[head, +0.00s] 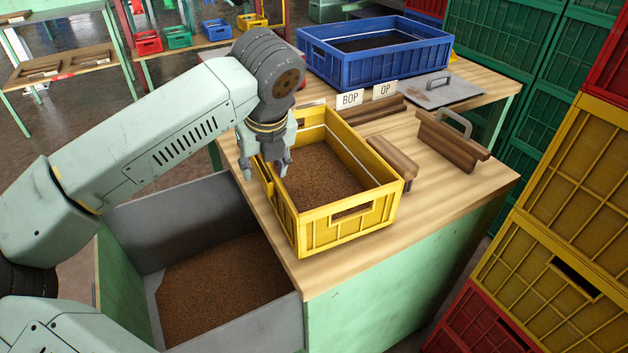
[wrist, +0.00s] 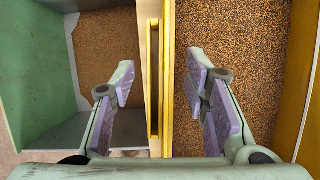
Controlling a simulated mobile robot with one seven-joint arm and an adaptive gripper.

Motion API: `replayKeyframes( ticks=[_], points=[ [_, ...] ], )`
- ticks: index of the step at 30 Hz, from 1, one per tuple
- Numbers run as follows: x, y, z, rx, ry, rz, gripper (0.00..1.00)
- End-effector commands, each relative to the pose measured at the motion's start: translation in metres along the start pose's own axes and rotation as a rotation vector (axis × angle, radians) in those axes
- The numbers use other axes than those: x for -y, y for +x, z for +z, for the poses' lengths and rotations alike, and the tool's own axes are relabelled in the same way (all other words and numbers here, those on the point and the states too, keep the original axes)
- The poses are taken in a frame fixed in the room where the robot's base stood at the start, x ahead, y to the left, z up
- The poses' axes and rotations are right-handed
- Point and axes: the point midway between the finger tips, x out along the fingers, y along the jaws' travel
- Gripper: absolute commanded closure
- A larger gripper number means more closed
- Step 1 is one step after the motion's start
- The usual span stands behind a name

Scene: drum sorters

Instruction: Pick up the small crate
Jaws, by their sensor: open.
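The small crate is most likely the yellow crate (head: 320,234), filled with brown grain, upright on the wooden table. Its near-left wall runs down the middle of the wrist view (wrist: 168,50). My gripper (head: 265,172) is open at this wall and holds nothing. In the wrist view my gripper (wrist: 160,78) has one finger on each side of the wall, the right one over the grain. Gaps show between the fingers and the wall. In the head view my gripper hides part of the crate's left side.
A larger blue crate (head: 380,68) stands behind on the wooden table (head: 428,200). Wooden tools (head: 452,140) and a metal plate with a handle (head: 440,92) lie to the right. A grey bin (head: 185,220) with grain adjoins the table's left edge. Stacked crates (head: 545,215) stand at right.

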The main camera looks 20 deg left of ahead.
Motion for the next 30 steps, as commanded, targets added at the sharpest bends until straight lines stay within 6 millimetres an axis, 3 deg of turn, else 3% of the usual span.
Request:
replayKeyframes(
  ticks=[13,30],
  points=[
    [0.0000,0.0007,-0.0004,0.000,0.000,0.000,0.58],
    [0.0000,0.0009,-0.0005,0.000,0.000,0.000,0.96]
  ],
)
